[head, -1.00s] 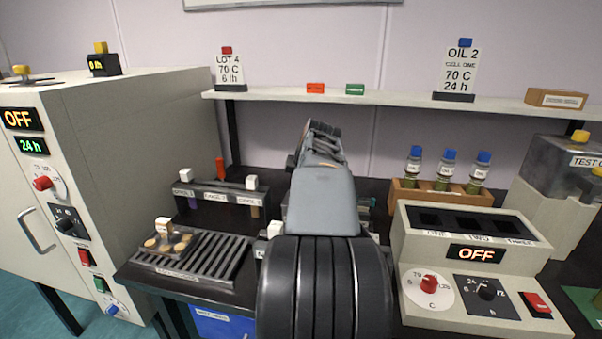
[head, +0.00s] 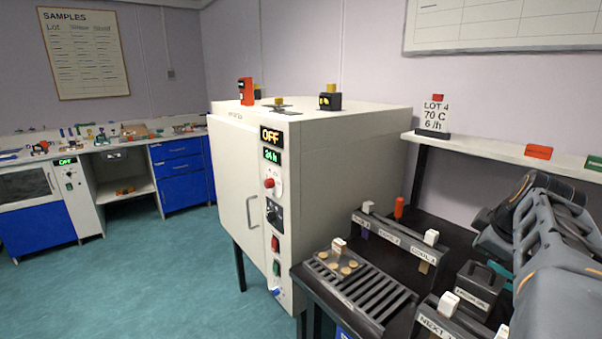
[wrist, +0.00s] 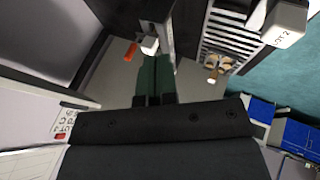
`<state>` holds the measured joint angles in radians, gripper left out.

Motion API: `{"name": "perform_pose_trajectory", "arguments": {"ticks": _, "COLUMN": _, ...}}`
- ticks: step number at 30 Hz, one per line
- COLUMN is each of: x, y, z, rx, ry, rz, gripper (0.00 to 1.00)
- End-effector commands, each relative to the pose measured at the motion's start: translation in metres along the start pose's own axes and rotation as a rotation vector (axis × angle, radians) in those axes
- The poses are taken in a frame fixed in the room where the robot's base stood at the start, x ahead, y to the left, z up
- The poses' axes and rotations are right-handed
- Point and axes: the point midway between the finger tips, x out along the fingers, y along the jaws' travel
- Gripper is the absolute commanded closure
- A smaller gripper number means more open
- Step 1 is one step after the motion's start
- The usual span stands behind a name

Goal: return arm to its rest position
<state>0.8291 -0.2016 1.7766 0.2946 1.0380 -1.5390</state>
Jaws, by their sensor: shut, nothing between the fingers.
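My arm (head: 560,235) fills the right edge of the head view, folded over the dark bench. Beyond the fingertips are a white block and an orange piece on the bench. I cannot tell how far the fingertips are from them.
A white oven (head: 340,160) reading OFF and 24 h stands left of the bench. A slotted rack (head: 372,310) with tan discs, a labelled holder (head: 385,238) and a dark handled box (head: 478,290) lie close to my arm. A shelf (head: 500,150) runs behind. The teal floor (head: 130,275) at left is clear.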

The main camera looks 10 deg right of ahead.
Motion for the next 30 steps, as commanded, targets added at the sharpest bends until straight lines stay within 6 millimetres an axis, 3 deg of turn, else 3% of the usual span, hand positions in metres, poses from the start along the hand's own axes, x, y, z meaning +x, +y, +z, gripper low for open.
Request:
{"name": "perform_pose_trajectory", "arguments": {"ticks": 1, "x": -0.011, "y": -0.011, "z": -0.024, "rx": 0.035, "ry": 0.009, "rz": -0.032, "gripper": 1.0}}
{"name": "perform_pose_trajectory", "arguments": {"ticks": 6, "x": -0.023, "y": -0.073, "z": -0.079, "rx": 0.221, "ry": -0.002, "rz": -0.142, "gripper": 1.0}}
{"name": "perform_pose_trajectory", "arguments": {"ticks": 12, "x": -0.042, "y": -0.148, "z": -0.113, "rx": 0.412, "ry": -0.059, "rz": -0.233, "gripper": 1.0}}
{"name": "perform_pose_trajectory", "arguments": {"ticks": 18, "x": -0.059, "y": -0.205, "z": -0.12, "rx": 0.553, "ry": -0.122, "rz": -0.277, "gripper": 1.0}}
{"name": "perform_pose_trajectory", "arguments": {"ticks": 21, "x": -0.064, "y": -0.224, "z": -0.118, "rx": 0.6, "ry": -0.144, "rz": -0.284, "gripper": 1.0}}
{"name": "perform_pose_trajectory", "arguments": {"ticks": 25, "x": -0.067, "y": -0.237, "z": -0.117, "rx": 0.634, "ry": -0.16, "rz": -0.288, "gripper": 1.0}}
{"name": "perform_pose_trajectory", "arguments": {"ticks": 30, "x": -0.067, "y": -0.237, "z": -0.117, "rx": 0.634, "ry": -0.16, "rz": -0.288, "gripper": 1.0}}
